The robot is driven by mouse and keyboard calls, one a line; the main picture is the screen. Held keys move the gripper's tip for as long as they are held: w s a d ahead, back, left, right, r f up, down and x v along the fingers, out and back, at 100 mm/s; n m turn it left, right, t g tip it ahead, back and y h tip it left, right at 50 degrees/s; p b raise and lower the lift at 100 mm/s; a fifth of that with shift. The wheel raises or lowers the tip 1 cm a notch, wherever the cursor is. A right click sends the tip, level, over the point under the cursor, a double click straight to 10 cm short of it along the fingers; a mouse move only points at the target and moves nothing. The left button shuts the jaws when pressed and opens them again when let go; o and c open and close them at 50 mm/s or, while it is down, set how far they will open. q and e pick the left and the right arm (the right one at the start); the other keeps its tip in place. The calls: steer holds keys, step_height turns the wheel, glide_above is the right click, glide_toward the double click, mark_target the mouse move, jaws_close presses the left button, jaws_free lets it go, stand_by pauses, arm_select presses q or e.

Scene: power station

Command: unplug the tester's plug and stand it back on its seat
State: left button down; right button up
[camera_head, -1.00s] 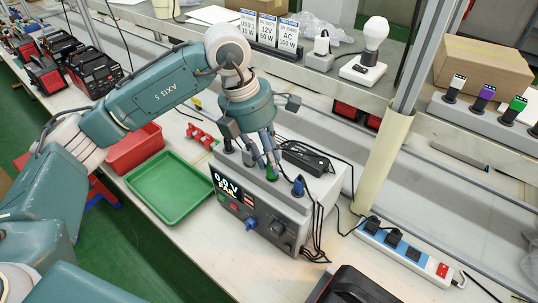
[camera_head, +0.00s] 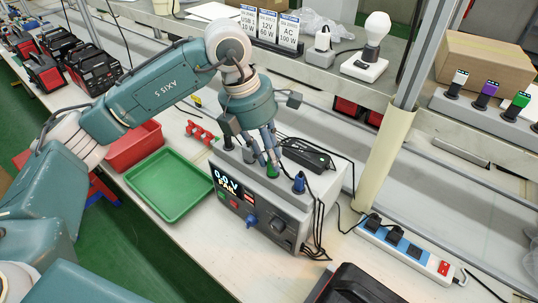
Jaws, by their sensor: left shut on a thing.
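The tester (camera_head: 262,222) is a grey box on the bench. Its display (camera_head: 227,183) reads "0.0 V" and "FAIL". A green plug (camera_head: 272,171) stands at its top, with a grey plug (camera_head: 249,155) to the left and a blue plug (camera_head: 298,184) to the right. My left gripper (camera_head: 268,158) comes down from above and is shut on the green plug. Its fingers hide the plug's upper part, and I cannot tell whether its lower end touches the tester. My right gripper is not in view.
A green tray (camera_head: 170,184) and a red bin (camera_head: 134,147) are to the left. A power strip (camera_head: 404,247) is at the right. A black case (camera_head: 355,285) stands in front.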

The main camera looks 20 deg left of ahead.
arm_select(q)
steer(key=shift+d+f, duration=0.1)
steer(key=shift+d, duration=0.05)
steer(key=c, duration=1.4)
jaws_free()
steer(key=shift+c, duration=0.2)
